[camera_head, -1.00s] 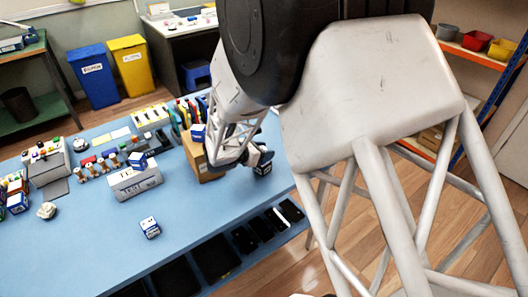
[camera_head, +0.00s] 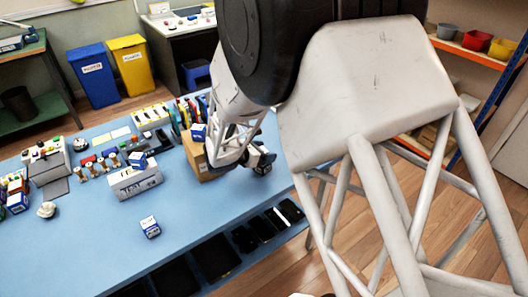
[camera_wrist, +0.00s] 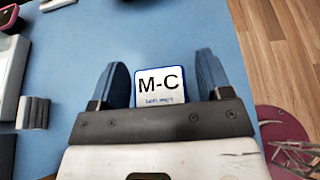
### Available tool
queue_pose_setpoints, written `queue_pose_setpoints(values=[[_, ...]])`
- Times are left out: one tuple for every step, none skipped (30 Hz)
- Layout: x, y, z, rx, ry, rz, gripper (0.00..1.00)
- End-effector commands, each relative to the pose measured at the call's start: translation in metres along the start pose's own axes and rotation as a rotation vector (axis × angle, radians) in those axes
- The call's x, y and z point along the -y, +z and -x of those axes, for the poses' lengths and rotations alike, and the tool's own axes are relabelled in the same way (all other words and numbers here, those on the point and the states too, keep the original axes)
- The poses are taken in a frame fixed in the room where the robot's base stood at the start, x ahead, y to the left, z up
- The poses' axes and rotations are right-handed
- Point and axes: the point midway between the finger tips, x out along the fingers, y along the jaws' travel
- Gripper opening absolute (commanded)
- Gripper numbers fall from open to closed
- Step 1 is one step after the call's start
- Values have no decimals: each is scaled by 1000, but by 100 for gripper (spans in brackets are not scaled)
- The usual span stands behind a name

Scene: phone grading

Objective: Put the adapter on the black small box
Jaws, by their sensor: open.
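A white box with blue edges and the print "M-C" (camera_wrist: 163,84) lies between the two blue fingers of my gripper (camera_wrist: 162,68) in the wrist view. The fingers are open, with a gap showing on both sides of it. In the head view my gripper (camera_head: 262,160) is low over the right end of the blue table; the M-C box is mostly hidden there. I cannot tell which thing is the adapter. Several black trays or boxes lie along the table's front, among them a small one (camera_head: 244,239); I cannot tell which is the black small box.
A cardboard box (camera_head: 205,172) stands just left of my gripper, with a blue-white box (camera_head: 199,131) on top. A grey box marked TEST (camera_head: 135,181) and another small blue-white box (camera_head: 150,227) are further left. The blue table (camera_head: 75,255) is clear at front left.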

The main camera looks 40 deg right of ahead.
Motion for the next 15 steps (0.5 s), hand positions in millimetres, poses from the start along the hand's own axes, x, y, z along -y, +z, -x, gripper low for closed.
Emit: queue_pose_setpoints(values=[[0, 1, 0, 0, 0, 0, 72], [0, 1, 0, 0, 0, -1, 72], [0, 2, 1, 0, 0, -1, 72], [0, 2, 1, 0, 0, -1, 72], [0, 2, 2, 0, 1, 0, 72], [0, 2, 4, 0, 1, 0, 72], [0, 2, 6, 0, 1, 0, 72], [0, 2, 8, 0, 1, 0, 72], [0, 2, 10, 0, 1, 0, 72], [0, 2, 13, 0, 1, 0, 72], [0, 2, 15, 0, 1, 0, 72], [0, 2, 19, 0, 1, 0, 72], [0, 2, 22, 0, 1, 0, 72], [0, 2, 25, 1, 2, 1, 72], [0, 2, 29, 1, 2, 0, 72]])
